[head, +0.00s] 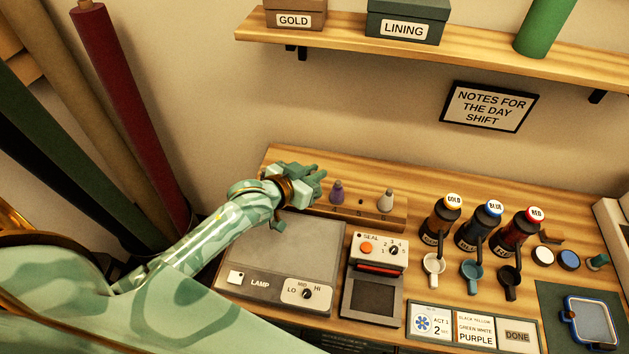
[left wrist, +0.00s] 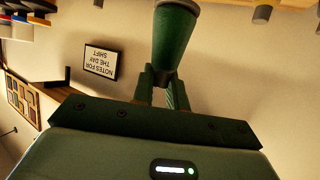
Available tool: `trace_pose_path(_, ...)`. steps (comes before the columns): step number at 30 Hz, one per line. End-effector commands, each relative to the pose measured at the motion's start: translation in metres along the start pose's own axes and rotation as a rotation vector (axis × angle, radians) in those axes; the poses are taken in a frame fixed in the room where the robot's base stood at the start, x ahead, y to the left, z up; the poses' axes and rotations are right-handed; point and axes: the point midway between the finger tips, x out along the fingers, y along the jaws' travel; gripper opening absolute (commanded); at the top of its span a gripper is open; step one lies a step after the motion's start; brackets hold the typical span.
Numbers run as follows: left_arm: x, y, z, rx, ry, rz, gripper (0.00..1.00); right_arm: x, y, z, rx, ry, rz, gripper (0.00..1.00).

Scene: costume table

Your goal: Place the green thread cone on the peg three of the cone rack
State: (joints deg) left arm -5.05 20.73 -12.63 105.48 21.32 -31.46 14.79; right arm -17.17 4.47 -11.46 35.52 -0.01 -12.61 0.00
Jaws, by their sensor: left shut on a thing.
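My left gripper (head: 318,184) is at the left end of the wooden cone rack (head: 385,218) in the head view. In the left wrist view, which is upside down, its fingers (left wrist: 163,88) are shut on the green thread cone (left wrist: 175,38), with the wide end away from the palm. In the head view I cannot tell the cone apart from the green fingers. A purple cone (head: 337,192) stands on the rack just right of the gripper, and a white cone (head: 386,200) stands further right. The rack's left end is hidden by the hand. My right gripper is not in view.
A grey lamp plate (head: 285,255) and a seal device (head: 378,270) are in front of the rack. A shelf (head: 470,45) hangs above. Cloth rolls (head: 125,110) lean at the left.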

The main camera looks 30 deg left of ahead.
Motion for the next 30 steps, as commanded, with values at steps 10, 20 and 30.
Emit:
trace_pose_path(10,0.061,-0.037,0.035,0.002,-0.001,0.001,0.00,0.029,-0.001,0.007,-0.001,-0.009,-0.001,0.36)
trace_pose_path(20,0.081,-0.044,0.061,0.001,-0.003,0.002,0.00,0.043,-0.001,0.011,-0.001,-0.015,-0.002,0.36)
trace_pose_path(30,0.084,-0.044,0.069,0.002,0.000,0.002,0.00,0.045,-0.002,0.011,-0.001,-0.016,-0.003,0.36)
